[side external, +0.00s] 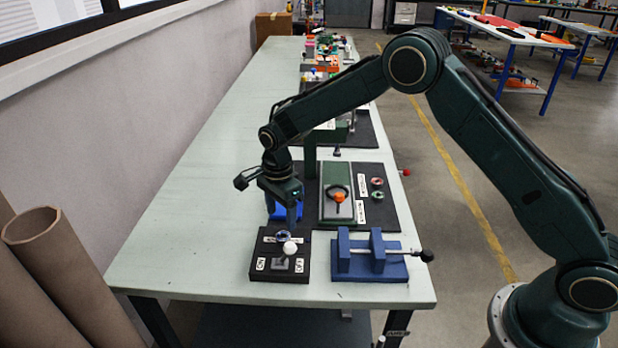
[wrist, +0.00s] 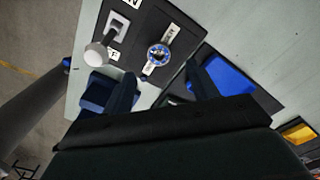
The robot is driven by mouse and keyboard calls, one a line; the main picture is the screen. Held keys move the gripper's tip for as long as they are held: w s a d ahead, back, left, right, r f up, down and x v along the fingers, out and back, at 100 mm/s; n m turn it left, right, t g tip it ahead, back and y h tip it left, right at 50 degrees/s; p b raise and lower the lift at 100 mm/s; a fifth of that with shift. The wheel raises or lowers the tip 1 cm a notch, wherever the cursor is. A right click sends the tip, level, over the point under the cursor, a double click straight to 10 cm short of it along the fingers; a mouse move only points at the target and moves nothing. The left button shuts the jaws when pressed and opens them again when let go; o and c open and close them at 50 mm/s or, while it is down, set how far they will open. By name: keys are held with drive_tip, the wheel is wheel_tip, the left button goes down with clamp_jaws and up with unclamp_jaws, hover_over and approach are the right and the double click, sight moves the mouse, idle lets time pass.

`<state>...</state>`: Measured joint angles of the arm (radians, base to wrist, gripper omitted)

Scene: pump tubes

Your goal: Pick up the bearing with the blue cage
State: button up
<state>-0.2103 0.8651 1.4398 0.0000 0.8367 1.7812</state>
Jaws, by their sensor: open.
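The bearing with the blue cage (wrist: 158,54) lies flat on the black switch board (wrist: 188,38), with a white label beside it. In the side view this bearing (side external: 284,237) is small, behind the lever's white knob. My gripper (side external: 284,209) points down above the board, apart from the bearing. In the wrist view the two dark fingers of my gripper (wrist: 160,82) are spread and nothing is between them. The bearing shows just beyond the gap between the fingertips.
A lever with a white knob (side external: 289,248) stands on the board close to the bearing. A blue vise (side external: 368,258) stands to the right. A blue bin (wrist: 230,78) is beside the board. Two other bearings (side external: 377,188) lie by labels on the black mat. The left tabletop is clear.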

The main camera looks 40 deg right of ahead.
sight(283, 235)
drive_tip(key=shift+f, duration=0.6)
drive_tip(key=shift+f, duration=0.1)
drive_tip(key=shift+s+f, duration=0.1)
drive_tip(key=shift+f, duration=2.4)
drive_tip(key=shift+c, duration=0.2)
drive_tip(key=c, duration=1.1)
